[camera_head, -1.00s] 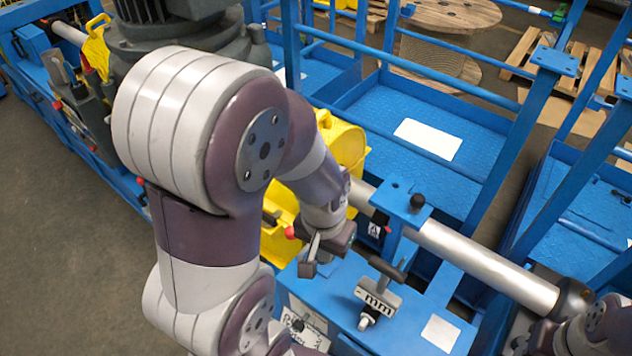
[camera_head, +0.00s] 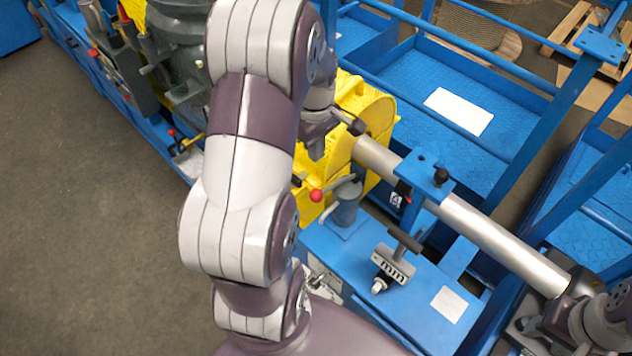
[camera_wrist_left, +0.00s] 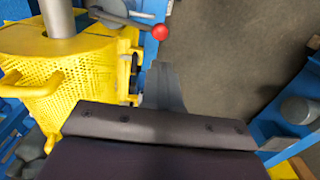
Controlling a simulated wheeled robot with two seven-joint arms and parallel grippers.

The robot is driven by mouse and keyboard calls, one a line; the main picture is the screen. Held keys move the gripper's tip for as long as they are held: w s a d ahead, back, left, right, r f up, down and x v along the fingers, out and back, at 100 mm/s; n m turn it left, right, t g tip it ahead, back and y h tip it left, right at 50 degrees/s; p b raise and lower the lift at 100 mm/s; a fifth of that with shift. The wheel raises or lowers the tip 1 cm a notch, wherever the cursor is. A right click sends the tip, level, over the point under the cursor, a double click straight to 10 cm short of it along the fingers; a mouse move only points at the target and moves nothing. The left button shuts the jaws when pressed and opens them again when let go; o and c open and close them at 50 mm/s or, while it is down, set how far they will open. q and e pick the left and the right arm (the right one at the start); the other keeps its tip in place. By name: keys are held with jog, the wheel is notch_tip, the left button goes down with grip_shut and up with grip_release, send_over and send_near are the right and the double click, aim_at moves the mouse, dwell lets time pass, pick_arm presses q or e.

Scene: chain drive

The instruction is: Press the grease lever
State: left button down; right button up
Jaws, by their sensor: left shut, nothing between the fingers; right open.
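The grease lever is a thin dark bar with a red ball knob (camera_head: 316,195). It comes off a grey upright cylinder (camera_head: 346,206) on the blue deck, beside the yellow guard (camera_head: 368,110). The red knob also shows at the top of the left wrist view (camera_wrist_left: 160,32), with the bar running left from it. My left gripper (camera_head: 316,148) is shut and empty, above and behind the knob in the head view, apart from it. Its grey fingers show in the left wrist view (camera_wrist_left: 165,88), below the knob. My right gripper (camera_head: 528,326) is open at the lower right, partly hidden by its wrist.
A silver shaft (camera_head: 480,228) runs from the yellow guard toward the lower right. A T-handled grey tool (camera_head: 394,263) stands on the blue deck (camera_head: 405,318). Blue posts and rails (camera_head: 560,100) rise on the right. The floor (camera_head: 90,220) at left is clear.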

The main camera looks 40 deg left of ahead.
aim_at(316, 192)
pick_arm(q)
notch_tip(316, 192, down, 13)
jog(key=p, duration=0.3)
jog(key=shift+r, duration=0.15)
